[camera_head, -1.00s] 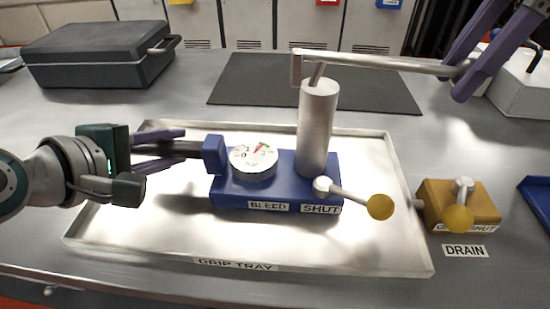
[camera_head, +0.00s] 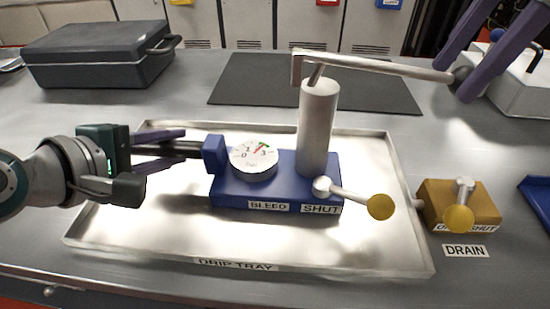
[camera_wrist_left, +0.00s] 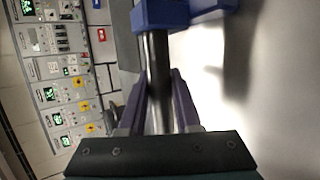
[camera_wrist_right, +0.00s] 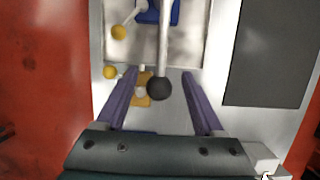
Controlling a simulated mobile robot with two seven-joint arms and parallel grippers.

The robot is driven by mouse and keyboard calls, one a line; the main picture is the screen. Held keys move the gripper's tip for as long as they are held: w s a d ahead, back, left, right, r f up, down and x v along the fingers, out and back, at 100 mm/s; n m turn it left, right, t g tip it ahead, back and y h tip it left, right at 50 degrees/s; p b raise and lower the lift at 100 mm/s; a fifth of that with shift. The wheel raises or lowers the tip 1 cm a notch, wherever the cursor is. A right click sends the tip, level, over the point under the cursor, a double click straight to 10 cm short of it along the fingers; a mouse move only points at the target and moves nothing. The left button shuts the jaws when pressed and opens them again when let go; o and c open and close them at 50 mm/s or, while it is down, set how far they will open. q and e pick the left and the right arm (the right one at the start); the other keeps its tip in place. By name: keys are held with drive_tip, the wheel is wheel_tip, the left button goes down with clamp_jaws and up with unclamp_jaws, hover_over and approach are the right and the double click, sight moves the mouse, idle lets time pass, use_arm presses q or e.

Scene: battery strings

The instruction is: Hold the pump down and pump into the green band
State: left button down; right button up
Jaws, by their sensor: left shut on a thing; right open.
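The pump has a blue base (camera_head: 235,192) in a shallow drip tray (camera_head: 110,235), an upright silver cylinder (camera_head: 317,125) and a round white gauge (camera_head: 254,158). The gauge shows a green band near its upper right; I cannot read the needle surely. My left gripper (camera_head: 186,145) is shut on the dark bar (camera_wrist_left: 158,75) at the base's left side. The silver pump lever (camera_head: 385,66) runs right from the cylinder top, sloping slightly down to a dark ball knob (camera_wrist_right: 159,88). My right gripper (camera_wrist_right: 158,73) is open, its fingers on either side of the knob.
A yellow-ball bleed lever (camera_head: 380,206) points right from the base by the SHUT label. A yellow drain block (camera_head: 480,208) stands right of the tray. A dark case (camera_head: 95,60) and a dark mat (camera_head: 250,85) lie behind. A blue tray edge (camera_head: 537,200) is far right.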

use_arm(q)
drive_tip(key=shift+s+f, duration=0.2)
drive_tip(key=shift+f, duration=0.2)
use_arm(e)
wheel_tip(320, 180, up, 6)
drive_tip(key=shift+f, duration=0.25)
use_arm(q)
drive_tip(key=c, duration=0.9)
unclamp_jaws()
drive_tip(key=o, duration=0.3)
drive_tip(key=shift+r, duration=0.1)
use_arm(e)
drive_tip(key=shift+s, duration=0.1)
use_arm(q)
drive_tip(key=shift+o, duration=0.4)
drive_tip(key=shift+r, duration=0.1)
drive_tip(key=shift+r, duration=0.1)
